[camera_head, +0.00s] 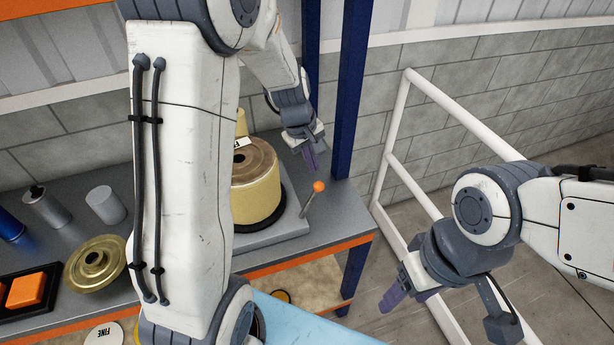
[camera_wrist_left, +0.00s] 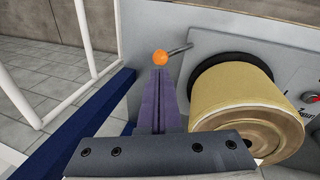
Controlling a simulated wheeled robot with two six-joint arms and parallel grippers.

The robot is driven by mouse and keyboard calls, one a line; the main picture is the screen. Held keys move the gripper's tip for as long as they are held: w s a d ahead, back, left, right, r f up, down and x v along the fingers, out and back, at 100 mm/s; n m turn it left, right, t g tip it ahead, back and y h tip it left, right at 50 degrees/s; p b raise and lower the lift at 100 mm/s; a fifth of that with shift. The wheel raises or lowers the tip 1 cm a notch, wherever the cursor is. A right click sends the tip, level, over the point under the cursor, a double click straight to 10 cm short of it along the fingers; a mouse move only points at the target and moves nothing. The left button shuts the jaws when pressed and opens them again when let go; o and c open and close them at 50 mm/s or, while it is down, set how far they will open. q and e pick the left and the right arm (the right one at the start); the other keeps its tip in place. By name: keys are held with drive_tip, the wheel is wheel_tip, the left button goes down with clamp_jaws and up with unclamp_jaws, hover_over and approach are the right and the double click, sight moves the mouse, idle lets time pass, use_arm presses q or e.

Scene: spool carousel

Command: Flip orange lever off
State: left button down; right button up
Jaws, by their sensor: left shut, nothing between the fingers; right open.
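The orange lever (camera_head: 318,187) is an orange ball on a thin metal rod. It rises from the right end of the grey carousel base (camera_head: 270,244), tilted to the right in the head view. In the left wrist view the orange ball (camera_wrist_left: 160,57) shows just beyond the fingertips. My left gripper (camera_head: 312,162) is shut and empty, above and behind the ball in the head view; its closed purple fingers (camera_wrist_left: 158,80) point towards the ball. I cannot tell whether they touch it. My right gripper (camera_head: 392,298) is open and empty, off to the right of the bench.
A tan spool (camera_head: 258,195) sits on the base beside the lever. A blue post (camera_head: 346,90) stands behind the bench's right end. A white rail (camera_head: 392,130) runs to the right. A brass flanged disc (camera_head: 96,264) and orange block (camera_head: 26,289) lie at left.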

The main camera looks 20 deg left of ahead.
use_arm(q)
drive_tip(key=r, duration=0.1)
drive_tip(key=d+r, duration=0.1)
drive_tip(key=r, duration=0.2)
drive_tip(key=shift+w+d+r+b, duration=0.25)
drive_tip(key=shift+r+b, duration=0.05)
drive_tip(key=shift+r, duration=0.05)
